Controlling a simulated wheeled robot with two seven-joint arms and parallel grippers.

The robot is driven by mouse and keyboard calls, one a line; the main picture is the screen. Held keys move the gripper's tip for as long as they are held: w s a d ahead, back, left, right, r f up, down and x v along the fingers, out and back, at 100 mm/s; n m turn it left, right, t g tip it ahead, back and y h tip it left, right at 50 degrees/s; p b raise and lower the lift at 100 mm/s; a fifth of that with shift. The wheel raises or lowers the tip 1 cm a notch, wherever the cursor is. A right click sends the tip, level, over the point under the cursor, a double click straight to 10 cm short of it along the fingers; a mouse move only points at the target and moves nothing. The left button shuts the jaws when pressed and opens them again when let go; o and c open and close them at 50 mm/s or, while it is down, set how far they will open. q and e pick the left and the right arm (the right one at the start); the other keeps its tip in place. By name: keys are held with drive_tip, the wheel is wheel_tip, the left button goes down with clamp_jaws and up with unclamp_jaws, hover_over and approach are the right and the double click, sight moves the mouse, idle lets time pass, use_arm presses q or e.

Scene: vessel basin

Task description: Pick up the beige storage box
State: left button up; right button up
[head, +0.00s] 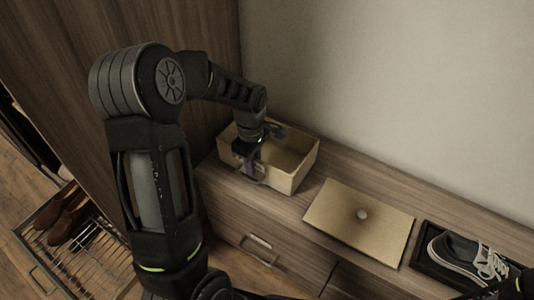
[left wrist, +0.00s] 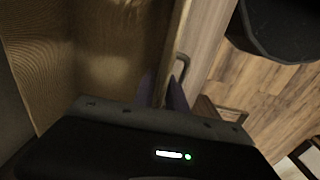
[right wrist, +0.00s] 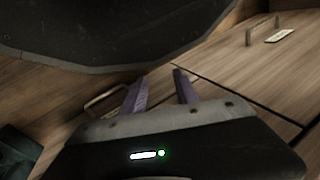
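The beige storage box (head: 297,168) stands without its lid on the wooden cabinet top, close to the wall. My left gripper (head: 250,164) points down at the box's near left wall. In the left wrist view, the purple fingers (left wrist: 162,92) straddle the box wall (left wrist: 174,40), one inside and one outside, and look closed against it. A small metal handle (left wrist: 182,66) shows on the outer side. The inside of the box looks empty where visible. My right gripper (right wrist: 160,90) is open and empty, away from the box, in front of the wooden drawers.
A flat beige lid with a round knob (head: 335,203) lies right of the box. A black tray (head: 424,262) with a dark sneaker (head: 462,255) is further right. A tall wooden panel (head: 215,35) rises left of the box. Brown shoes (head: 72,218) sit on a pull-out rack at lower left.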

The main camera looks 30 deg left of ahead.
use_arm(q)
clamp_jaws()
idle(1.1)
drive_tip(key=shift+r, duration=0.1)
drive_tip(key=shift+r, duration=0.3)
wheel_tip(320, 180, up, 10)
drive_tip(key=p, duration=0.3)
drive_tip(key=shift+f, duration=0.15)
idle(0.4)
